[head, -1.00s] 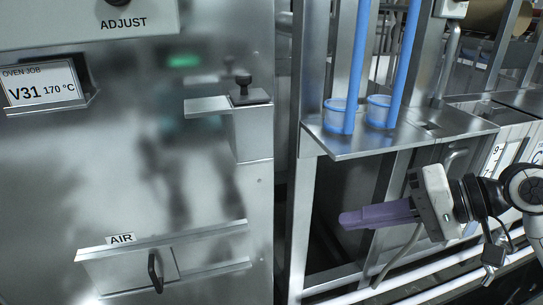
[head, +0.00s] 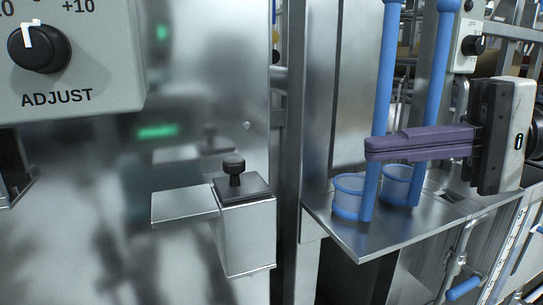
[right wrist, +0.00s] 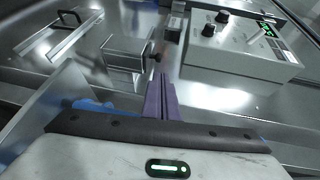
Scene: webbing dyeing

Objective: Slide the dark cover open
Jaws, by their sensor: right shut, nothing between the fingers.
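The dark cover (head: 258,186) is a small flat dark plate with a black knob (head: 234,168) on it. It lies on top of a metal box (head: 247,240) fixed to the steel oven front, with a flat metal ledge (head: 184,206) on its left. My right gripper (head: 370,149) has purple fingers, shut and empty. It is to the right of the knob, apart from it, and points left. The right wrist view shows the shut fingers (right wrist: 161,82) below the box (right wrist: 125,52) and knob (right wrist: 153,58). My left gripper is not in view.
A grey control box with an ADJUST dial (head: 40,46) juts out at upper left. Space between fingertips and knob looks clear.

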